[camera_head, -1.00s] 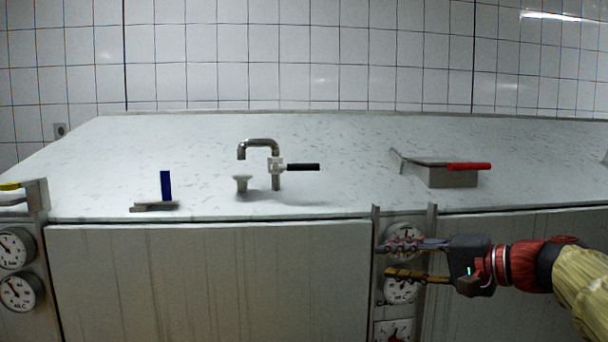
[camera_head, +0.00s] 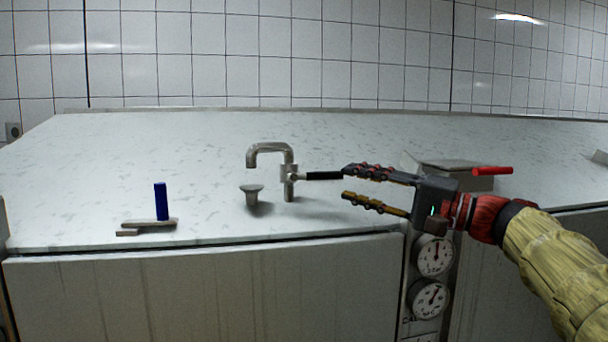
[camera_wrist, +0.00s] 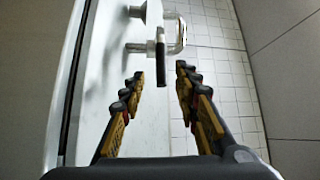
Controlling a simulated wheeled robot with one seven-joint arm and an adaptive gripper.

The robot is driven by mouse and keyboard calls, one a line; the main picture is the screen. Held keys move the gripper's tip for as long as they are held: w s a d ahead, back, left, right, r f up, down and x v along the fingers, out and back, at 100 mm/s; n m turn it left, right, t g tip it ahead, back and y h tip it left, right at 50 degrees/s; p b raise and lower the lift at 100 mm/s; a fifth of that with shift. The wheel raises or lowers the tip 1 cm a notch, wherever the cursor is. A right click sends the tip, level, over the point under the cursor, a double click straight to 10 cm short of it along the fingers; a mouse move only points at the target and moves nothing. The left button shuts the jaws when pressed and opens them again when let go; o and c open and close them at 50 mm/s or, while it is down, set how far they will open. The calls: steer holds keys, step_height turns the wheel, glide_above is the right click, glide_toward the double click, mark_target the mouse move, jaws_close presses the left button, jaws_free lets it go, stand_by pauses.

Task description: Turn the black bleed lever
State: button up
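The black bleed lever (camera_head: 324,176) sticks out to the right from a metal valve with a bent spout (camera_head: 289,178) on the worktop. My gripper (camera_head: 344,183) is open and empty, just right of the lever, its fingers pointing left. In the head view the upper finger's tip is close to the lever's free end; I cannot tell if they touch. In the wrist view the lever (camera_wrist: 160,62) shows end-on ahead, between the lines of the two open fingers (camera_wrist: 157,82) and beyond their tips.
A small grey cup-shaped fitting (camera_head: 252,193) stands below the spout. A blue-handled lever (camera_head: 161,202) is at the left. A metal box with a red handle (camera_head: 492,171) is behind my gripper at the right. Gauges (camera_head: 433,257) are on the front below. The worktop (camera_head: 180,150) is otherwise clear.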

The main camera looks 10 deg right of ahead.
mark_target(331, 178)
steer(key=p+x, duration=0.2)
steer(key=x, duration=0.5)
steer(key=shift+r, duration=0.15)
steer(key=shift+w+a, duration=0.1)
steer(key=shift+c, duration=0.2)
steer(key=c, duration=0.7)
jaws_close()
